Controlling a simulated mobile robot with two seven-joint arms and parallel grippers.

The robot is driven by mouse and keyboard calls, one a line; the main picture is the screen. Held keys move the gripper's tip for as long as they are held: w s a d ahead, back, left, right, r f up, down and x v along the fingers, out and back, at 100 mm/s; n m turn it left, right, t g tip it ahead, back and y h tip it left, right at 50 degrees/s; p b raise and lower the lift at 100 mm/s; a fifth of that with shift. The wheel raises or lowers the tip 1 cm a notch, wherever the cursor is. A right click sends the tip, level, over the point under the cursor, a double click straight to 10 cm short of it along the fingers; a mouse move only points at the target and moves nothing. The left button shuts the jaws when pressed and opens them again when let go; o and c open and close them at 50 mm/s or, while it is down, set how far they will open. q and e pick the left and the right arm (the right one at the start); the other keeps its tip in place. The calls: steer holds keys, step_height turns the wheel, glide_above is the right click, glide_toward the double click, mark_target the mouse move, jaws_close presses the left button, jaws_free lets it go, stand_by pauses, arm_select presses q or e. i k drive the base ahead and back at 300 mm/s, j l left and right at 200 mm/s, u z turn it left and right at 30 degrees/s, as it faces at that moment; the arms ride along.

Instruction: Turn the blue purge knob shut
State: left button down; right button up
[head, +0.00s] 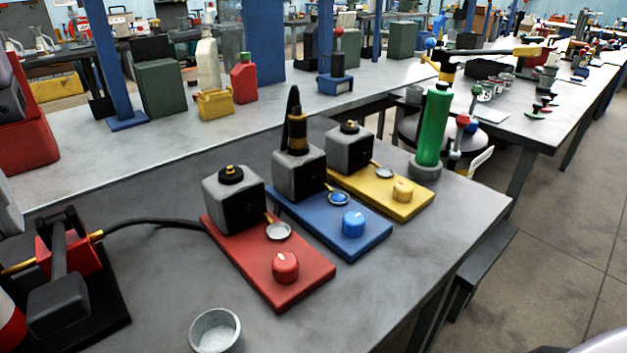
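The blue knob (353,224) stands on the front right part of the blue base plate (366,244), in the middle of three coloured stations. A small pale mark shows on its top, but its setting is too small to read. A grey and black block (298,174) stands at the back of the same plate, with a dark, brass-ringed upright piece (297,130) on top. A small round blue-centred dish or gauge (339,198) sits between the block and the knob. Nothing touches the blue knob. Neither of my grippers shows in the head view.
A red plate (300,290) with a red knob (285,267) lies left; a yellow plate (415,206) with a yellow knob (402,191) lies right. A green cylinder (433,128) stands behind right. A grey cup (216,333) is near the front. A black hose (150,222) reaches the red station.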

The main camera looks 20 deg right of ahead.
mark_target(354, 222)
steer(key=k, duration=1)
